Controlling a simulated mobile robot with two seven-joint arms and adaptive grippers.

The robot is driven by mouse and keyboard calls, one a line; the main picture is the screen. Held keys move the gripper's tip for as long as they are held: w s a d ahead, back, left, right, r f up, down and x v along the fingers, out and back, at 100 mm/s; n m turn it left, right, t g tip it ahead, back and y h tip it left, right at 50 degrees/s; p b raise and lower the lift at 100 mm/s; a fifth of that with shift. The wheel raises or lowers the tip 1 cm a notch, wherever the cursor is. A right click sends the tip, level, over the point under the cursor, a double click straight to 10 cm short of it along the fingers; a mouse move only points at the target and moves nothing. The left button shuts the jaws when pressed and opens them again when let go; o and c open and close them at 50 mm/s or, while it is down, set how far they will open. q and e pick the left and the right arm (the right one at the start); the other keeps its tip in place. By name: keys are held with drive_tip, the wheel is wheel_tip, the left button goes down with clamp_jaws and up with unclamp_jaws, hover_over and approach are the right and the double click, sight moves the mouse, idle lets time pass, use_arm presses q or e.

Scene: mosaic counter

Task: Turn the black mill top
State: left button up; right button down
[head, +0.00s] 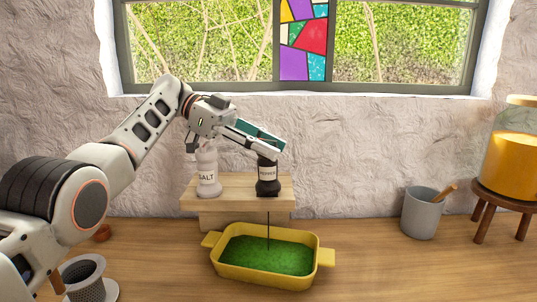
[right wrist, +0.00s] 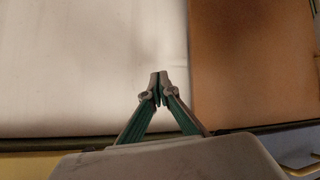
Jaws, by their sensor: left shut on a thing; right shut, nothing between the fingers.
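The black mill (head: 268,181), with a white label, stands upright on a small wooden stand (head: 236,205). My left gripper (head: 266,154) reaches in from the left and is shut on the top of the black mill. The fingers hide part of that top. The white salt mill (head: 207,178) stands to its left on the same stand, below my left wrist. A thin dark line runs from the stand's front down to the yellow dish. My right gripper (right wrist: 158,80) shows only in the right wrist view, with its fingertips together and nothing between them.
A yellow dish (head: 326,257) with green contents sits in front of the stand. A grey cup (head: 421,213) with a wooden utensil and a stool with a large orange-filled jar (head: 509,155) are at right. A mesh strainer (head: 85,275) is front left. The counter right of the dish is clear.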

use_arm(q)
drive_tip(key=shift+w+f+g+b, duration=0.1)
drive_tip(key=shift+f+g+b, duration=0.2)
drive_tip(key=shift+f+b, duration=0.45)
drive_tip(key=shift+r+b, duration=0.2)
drive_tip(key=shift+b, duration=0.2)
drive_tip(key=shift+m+b, duration=0.3)
drive_tip(key=shift+b, duration=0.05)
drive_tip(key=o, duration=1.1)
drive_tip(key=shift+o, duration=0.2)
